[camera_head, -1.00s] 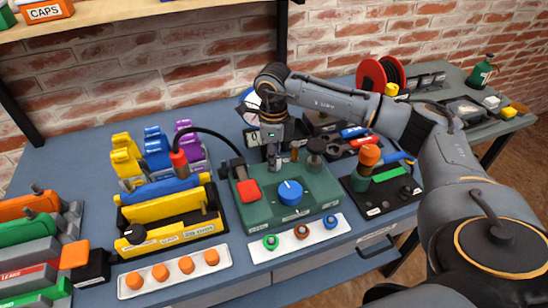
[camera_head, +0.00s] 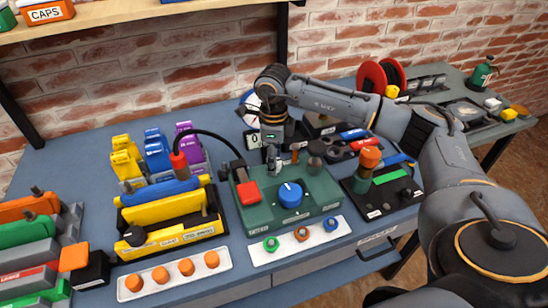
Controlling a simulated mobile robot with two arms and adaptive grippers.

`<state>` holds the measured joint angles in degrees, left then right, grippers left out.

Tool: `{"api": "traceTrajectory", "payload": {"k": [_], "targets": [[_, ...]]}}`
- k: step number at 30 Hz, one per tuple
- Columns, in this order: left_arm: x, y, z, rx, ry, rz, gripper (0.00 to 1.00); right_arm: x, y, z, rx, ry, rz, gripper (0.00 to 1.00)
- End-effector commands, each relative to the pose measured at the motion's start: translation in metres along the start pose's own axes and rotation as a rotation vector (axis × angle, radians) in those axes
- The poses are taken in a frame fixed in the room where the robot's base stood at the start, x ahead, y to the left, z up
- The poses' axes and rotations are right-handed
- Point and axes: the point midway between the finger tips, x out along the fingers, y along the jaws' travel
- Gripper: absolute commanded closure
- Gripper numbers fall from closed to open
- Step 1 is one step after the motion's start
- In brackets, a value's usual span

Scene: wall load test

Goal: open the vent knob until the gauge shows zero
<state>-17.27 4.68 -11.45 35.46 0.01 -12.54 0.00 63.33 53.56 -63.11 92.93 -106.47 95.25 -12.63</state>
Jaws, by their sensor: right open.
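A green test unit (camera_head: 262,217) stands on the bench in the middle of the head view. A blue knob (camera_head: 291,194) with a white pointer mark is on its top; its label is too small to read. A round white gauge (camera_head: 247,108) stands behind the unit, largely hidden by my right arm, so its needle cannot be read. A small display (camera_head: 253,140) beside the gripper seems to read 0. My right gripper (camera_head: 272,147) is open and points down over the back of the green unit, by a metal fitting, behind and apart from the blue knob. My left gripper is out of view.
A black hose with a red end arches left of the unit. A yellow-and-blue pump (camera_head: 165,209) stands left. A black tray (camera_head: 378,206) with an orange-topped part stands right. Strips with orange (camera_head: 174,274) and coloured caps (camera_head: 300,240) lie in front.

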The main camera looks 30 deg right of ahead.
Motion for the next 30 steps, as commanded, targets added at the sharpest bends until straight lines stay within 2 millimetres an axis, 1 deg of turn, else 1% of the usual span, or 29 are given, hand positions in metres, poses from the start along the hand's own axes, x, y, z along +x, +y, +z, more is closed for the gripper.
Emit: {"api": "traceTrajectory", "payload": {"k": [5,12,15,18,23,30], "targets": [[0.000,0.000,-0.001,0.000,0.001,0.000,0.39,-0.023,-0.001,0.001,0.000,-0.004,-0.002,0.44],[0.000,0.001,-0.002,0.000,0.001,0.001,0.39,-0.075,-0.001,0.001,-0.001,-0.005,-0.004,0.44],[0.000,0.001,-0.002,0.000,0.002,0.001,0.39,-0.093,0.000,0.001,-0.001,-0.004,-0.003,0.44],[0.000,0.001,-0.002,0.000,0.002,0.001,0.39,-0.106,-0.001,0.001,0.000,-0.003,-0.002,0.44],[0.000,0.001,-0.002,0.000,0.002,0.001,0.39,-0.118,0.000,0.001,0.000,-0.002,0.000,0.44],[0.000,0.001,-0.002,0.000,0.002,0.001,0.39,-0.119,0.000,0.000,0.000,-0.001,0.000,0.44]]}}
